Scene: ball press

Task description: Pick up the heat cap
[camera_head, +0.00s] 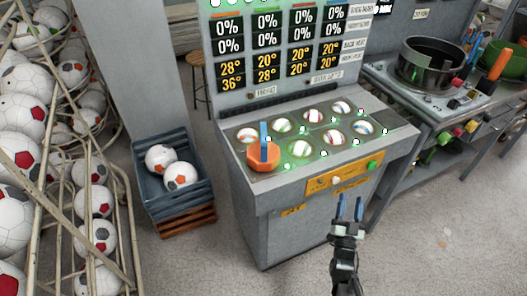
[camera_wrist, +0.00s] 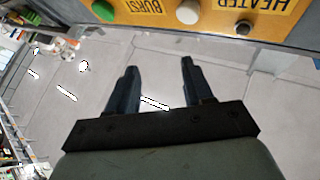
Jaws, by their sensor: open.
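The heat cap (camera_head: 264,155) is an orange cap with an upright blue handle. In the head view it sits at the front left of the press's slotted top, over one of the ball slots. My gripper (camera_head: 349,208) is in front of the press, to the right of the cap and below the yellow front panel. Its two dark fingers (camera_wrist: 157,78) are apart and empty in the wrist view. The heat cap does not show in the wrist view.
The press top (camera_head: 375,149) holds several small balls in slots. A blue crate (camera_head: 189,213) with two balls stands left of the press. A ball rack fills the far left. A bench with a black pot (camera_head: 430,62) stands at right. Open floor lies in front.

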